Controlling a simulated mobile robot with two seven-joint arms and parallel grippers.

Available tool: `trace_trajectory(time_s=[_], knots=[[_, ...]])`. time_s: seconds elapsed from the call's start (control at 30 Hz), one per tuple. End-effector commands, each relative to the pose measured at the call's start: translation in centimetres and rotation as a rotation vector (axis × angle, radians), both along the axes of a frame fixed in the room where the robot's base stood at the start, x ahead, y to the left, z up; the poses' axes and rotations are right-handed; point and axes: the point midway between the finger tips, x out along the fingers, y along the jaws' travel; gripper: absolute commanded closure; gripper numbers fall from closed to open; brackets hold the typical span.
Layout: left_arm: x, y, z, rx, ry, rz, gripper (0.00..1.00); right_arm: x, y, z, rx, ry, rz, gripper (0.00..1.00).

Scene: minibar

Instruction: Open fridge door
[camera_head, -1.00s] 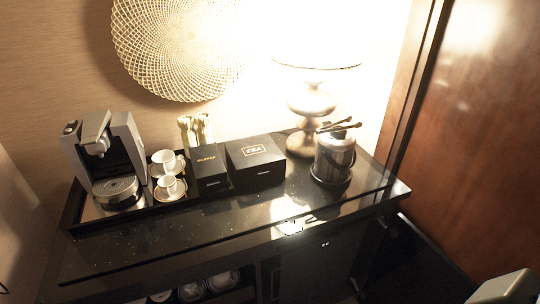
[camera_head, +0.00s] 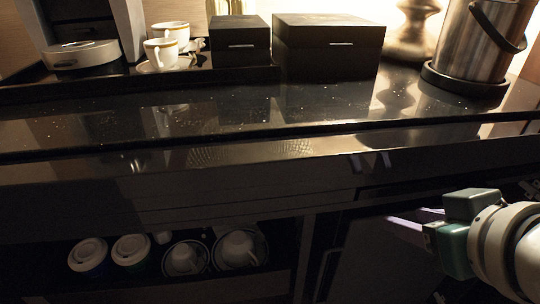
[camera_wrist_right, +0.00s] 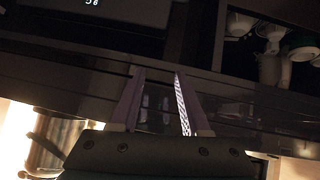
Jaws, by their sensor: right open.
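The dark fridge (camera_head: 365,262) sits under the black counter, right of the open shelf, in the head view. In the right wrist view, part of the fridge (camera_wrist_right: 115,12) with a small lit display shows at the upper left. My right gripper (camera_head: 402,226) comes in from the right, below the counter edge and in front of the fridge area. Its two fingers (camera_wrist_right: 160,75) are apart with nothing between them. I cannot tell whether they touch anything. My left gripper is out of view.
The counter (camera_head: 200,128) overhangs just above my right gripper. It bears black boxes (camera_head: 330,47), cups (camera_head: 168,50) and a metal ice bucket (camera_head: 482,42). The open shelf holds lidded cups (camera_head: 130,252) and white cups (camera_head: 238,250).

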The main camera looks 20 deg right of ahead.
Motion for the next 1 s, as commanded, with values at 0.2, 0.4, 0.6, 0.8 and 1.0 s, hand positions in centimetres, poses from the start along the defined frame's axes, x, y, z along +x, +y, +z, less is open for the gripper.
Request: trace_trajectory(time_s=[0.2,0.4,0.6,0.8,1.0], knots=[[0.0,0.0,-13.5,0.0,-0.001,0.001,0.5,2.9,-3.1,-11.9,-0.056,-0.246,-0.053,0.54],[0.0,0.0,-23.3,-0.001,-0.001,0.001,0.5,4.6,-4.2,-20.2,-0.082,-0.445,-0.02,0.54],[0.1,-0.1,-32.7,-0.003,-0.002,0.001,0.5,5.3,-3.5,-28.9,-0.066,-0.603,0.073,0.54],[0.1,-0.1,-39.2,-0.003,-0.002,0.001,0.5,5.3,-1.7,-35.4,-0.016,-0.697,0.179,0.54],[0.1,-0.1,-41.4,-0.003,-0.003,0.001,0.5,5.1,-0.6,-37.8,0.019,-0.732,0.238,0.54]])
